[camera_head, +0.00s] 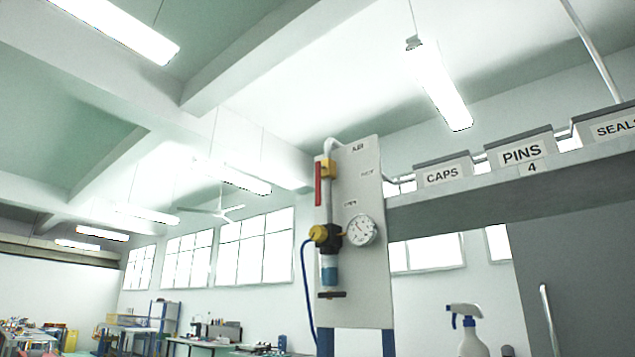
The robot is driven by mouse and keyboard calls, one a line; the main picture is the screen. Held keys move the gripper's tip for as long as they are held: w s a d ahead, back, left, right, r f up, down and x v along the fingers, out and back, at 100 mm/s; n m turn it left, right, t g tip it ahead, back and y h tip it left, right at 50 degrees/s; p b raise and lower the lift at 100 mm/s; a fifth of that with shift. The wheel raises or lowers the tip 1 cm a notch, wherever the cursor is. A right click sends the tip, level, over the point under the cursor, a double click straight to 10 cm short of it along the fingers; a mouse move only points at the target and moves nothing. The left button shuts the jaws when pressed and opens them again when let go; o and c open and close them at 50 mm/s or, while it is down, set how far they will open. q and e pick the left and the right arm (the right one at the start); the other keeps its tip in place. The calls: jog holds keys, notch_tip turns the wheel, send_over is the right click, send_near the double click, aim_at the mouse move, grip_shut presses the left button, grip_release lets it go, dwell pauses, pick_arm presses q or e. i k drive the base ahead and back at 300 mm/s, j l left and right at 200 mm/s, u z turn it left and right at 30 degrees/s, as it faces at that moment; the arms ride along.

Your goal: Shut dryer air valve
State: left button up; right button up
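A grey-white panel (367,285) marked AIR at its top stands upright at the middle right. A pale pipe (329,146) bends down its left side into a yellow valve body (328,168). The valve's red lever (318,184) is upright, in line with the downward pipe. Below sit a regulator with a yellow knob (318,234), a clear bowl with blue in it (329,272) and a round gauge (361,230). The panel's smaller labels are too small to read surely. Neither of my grippers is in view.
A blue hose (304,285) hangs left of the panel. A grey shelf (450,205) at right carries bins labelled CAPS (445,174), PINS (521,152) and SEALS (613,127). A white spray bottle (471,338) stands at lower right. Workbenches are far left.

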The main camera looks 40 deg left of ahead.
aim_at(319, 165)
jog(key=i+j+u, duration=0.35)
jog(key=i+j, duration=0.25)
jog(key=i+j+u, duration=0.3)
jog(key=i+j, duration=0.15)
jog(key=i, duration=0.2)
